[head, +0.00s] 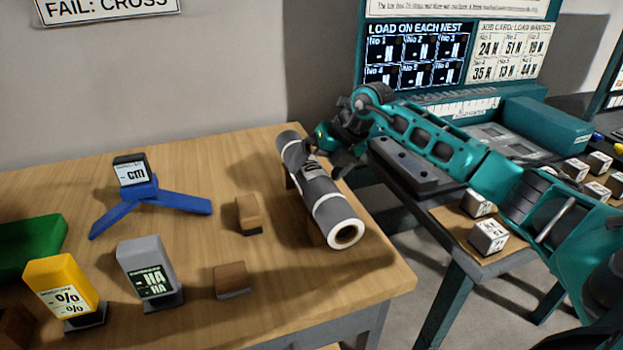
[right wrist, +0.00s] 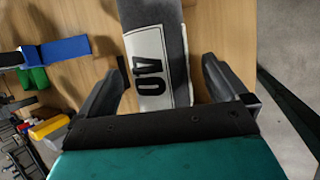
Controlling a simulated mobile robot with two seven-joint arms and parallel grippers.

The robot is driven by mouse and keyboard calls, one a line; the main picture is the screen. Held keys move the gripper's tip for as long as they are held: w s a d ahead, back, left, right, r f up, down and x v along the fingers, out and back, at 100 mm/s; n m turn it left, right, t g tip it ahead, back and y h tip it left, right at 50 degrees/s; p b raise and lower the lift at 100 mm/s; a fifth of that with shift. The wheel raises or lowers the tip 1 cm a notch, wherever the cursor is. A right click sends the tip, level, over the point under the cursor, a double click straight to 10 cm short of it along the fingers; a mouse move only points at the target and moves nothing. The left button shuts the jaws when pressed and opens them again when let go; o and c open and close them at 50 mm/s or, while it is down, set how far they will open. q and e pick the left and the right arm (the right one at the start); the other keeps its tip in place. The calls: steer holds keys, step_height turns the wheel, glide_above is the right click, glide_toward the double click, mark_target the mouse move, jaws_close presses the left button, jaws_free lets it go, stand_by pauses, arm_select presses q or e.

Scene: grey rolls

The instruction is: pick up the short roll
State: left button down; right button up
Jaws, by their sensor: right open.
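One grey roll (head: 318,188) with white bands and a hollow brown core at its near end lies on wooden supports near the table's right edge. I cannot tell from these views whether it is the short one. My right gripper (head: 318,155) is over the roll's far half and hides part of it. In the right wrist view, the roll (right wrist: 178,40) with a white label reading 40 lies between the two open fingers of the gripper (right wrist: 165,82), with gaps on both sides. My left gripper is not in view.
The wooden table (head: 200,255) also holds a blue stand (head: 150,200), a grey display block (head: 147,268), a yellow block (head: 60,285), a green object (head: 32,248) and small wooden blocks (head: 248,214). A teal-framed bench (head: 550,125) stands to the right.

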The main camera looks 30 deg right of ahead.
steer(key=x, duration=0.3)
steer(key=shift+w+a+f, duration=0.1)
steer(key=shift+w+f, duration=0.15)
steer(key=shift+w, duration=0.05)
steer(key=shift+r, duration=0.1)
steer(key=c, duration=1.2)
